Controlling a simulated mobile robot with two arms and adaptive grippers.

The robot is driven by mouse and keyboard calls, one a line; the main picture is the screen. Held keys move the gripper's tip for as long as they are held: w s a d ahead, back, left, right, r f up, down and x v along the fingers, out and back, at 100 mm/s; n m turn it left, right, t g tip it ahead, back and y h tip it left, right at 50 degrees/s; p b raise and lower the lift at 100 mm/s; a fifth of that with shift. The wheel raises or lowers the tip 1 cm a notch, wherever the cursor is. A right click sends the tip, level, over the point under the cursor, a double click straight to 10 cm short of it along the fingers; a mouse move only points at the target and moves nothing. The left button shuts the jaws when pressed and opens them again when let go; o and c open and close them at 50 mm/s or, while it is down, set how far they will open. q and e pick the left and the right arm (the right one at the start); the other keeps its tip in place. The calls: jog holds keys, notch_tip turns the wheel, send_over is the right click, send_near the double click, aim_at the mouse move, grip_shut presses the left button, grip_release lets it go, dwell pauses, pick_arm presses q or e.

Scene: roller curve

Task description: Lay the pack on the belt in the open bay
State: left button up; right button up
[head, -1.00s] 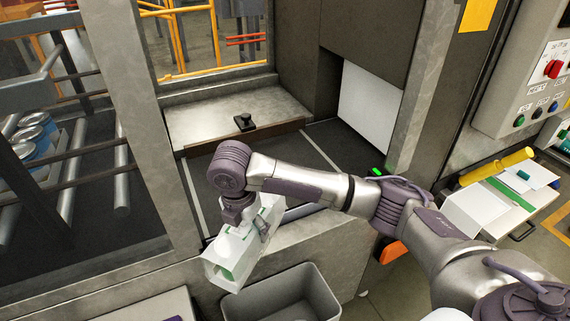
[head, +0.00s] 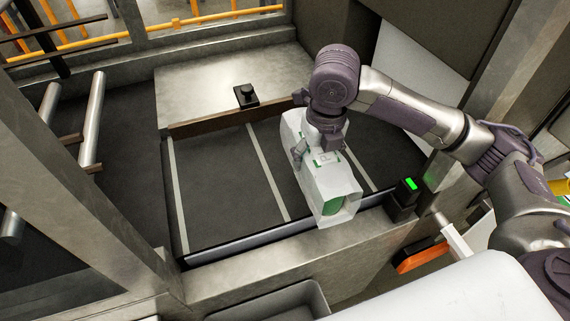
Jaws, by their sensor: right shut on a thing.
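The pack (head: 332,190) is a pale, translucent long carton with green marks and a green disc at its near end. My right gripper (head: 318,150) is shut on it from above. The pack is over the right part of the dark belt (head: 220,195) in the open bay, its near end by the bay's front edge. I cannot tell whether it touches the belt. White lines cross the belt, and its left and middle parts are bare. My left gripper is not in view.
A metal ledge with a black knob (head: 246,95) is behind the belt. A black sensor with a green light (head: 410,184) stands at the front right corner. A grey bin (head: 275,303) is below the front edge. A metal post and rollers (head: 92,120) are at the left.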

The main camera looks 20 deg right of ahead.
aim_at(293, 146)
jog(key=shift+w+r, duration=0.1)
jog(key=shift+r, duration=0.05)
jog(key=w+f, duration=0.1)
jog(key=w, duration=0.1)
jog(key=w+a+f+p, duration=0.1)
jog(key=w+f, duration=0.1)
jog(key=w, duration=0.1)
jog(key=w+a+f+p, duration=0.1)
jog(key=w, duration=0.1)
jog(key=shift+w+a+f, duration=0.15)
jog(key=shift+w+f, duration=0.15)
jog(key=shift+w, duration=0.05)
jog(key=w+f, duration=0.1)
jog(key=w+f+p, duration=0.1)
jog(key=f, duration=0.1)
jog(key=w+a+f+p, duration=0.1)
jog(key=f, duration=0.1)
jog(key=shift+w+f, duration=0.1)
jog(key=shift+f, duration=0.15)
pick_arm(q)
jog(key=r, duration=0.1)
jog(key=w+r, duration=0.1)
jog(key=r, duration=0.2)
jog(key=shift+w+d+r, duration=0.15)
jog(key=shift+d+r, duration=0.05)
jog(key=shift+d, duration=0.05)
pick_arm(e)
jog(key=shift+f, duration=0.35)
jog(key=o, duration=1.8)
jog(key=shift+f, duration=0.2)
